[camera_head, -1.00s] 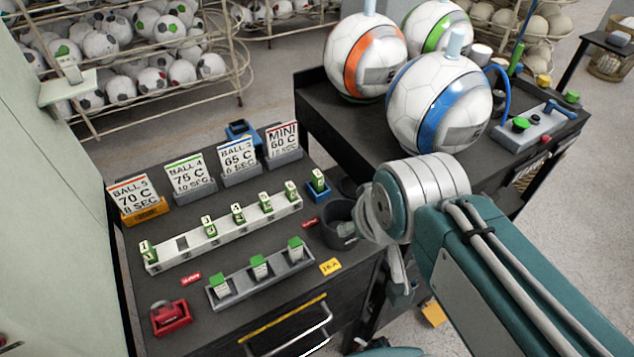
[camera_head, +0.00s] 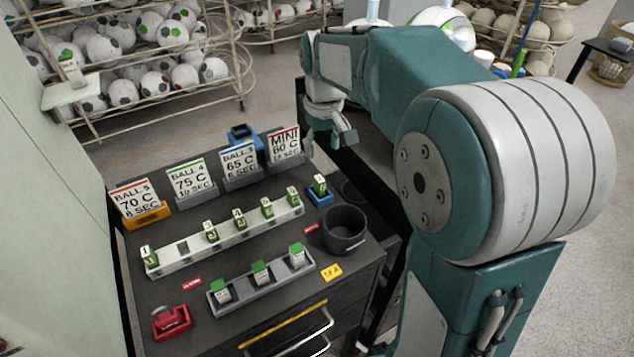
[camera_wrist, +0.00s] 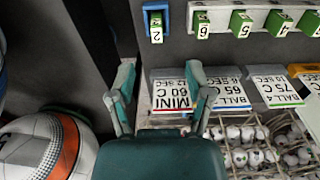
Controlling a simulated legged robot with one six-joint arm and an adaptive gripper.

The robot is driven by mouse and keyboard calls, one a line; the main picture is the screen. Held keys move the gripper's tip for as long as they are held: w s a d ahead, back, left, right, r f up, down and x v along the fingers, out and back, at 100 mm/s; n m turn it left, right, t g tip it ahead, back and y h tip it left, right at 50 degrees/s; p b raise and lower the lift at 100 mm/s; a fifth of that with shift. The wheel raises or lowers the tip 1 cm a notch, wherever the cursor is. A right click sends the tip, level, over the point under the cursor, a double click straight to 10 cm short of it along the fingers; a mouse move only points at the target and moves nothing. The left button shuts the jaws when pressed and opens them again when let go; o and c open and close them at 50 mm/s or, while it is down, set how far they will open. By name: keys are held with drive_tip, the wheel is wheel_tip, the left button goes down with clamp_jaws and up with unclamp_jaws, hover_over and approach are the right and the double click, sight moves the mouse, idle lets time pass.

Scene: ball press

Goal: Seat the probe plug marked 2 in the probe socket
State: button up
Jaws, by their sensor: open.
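The plug marked 2 (camera_wrist: 156,24), green-topped with a white number face, stands in a small blue holder (camera_head: 320,200) at the tabletop's right; its number is readable in the wrist view. The white rack (camera_head: 225,240) holds several similar green plugs and has one empty slot left of centre. My gripper (camera_head: 328,138) is open and empty behind the blue holder, beside the MINI card. In the wrist view my two fingers (camera_wrist: 160,78) are apart, with plug 2 beyond them near the top edge. I cannot tell which fixture is the probe socket.
A grey rack (camera_head: 262,282) with green-topped pieces, a red block (camera_head: 170,321) and a dark cup (camera_head: 345,230) share the dark table. Label cards (camera_head: 238,162) stand along its back. My arm hides much of the ball bench at right.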

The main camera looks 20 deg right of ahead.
sight(319, 178)
drive_tip(key=f, duration=0.2)
drive_tip(key=w+f, duration=0.1)
drive_tip(key=f, duration=0.1)
drive_tip(key=w+f, duration=0.1)
drive_tip(key=f, duration=0.2)
drive_tip(key=shift+f, duration=0.1)
drive_tip(key=f, duration=0.5)
drive_tip(key=shift+w, duration=0.2)
clamp_jaws()
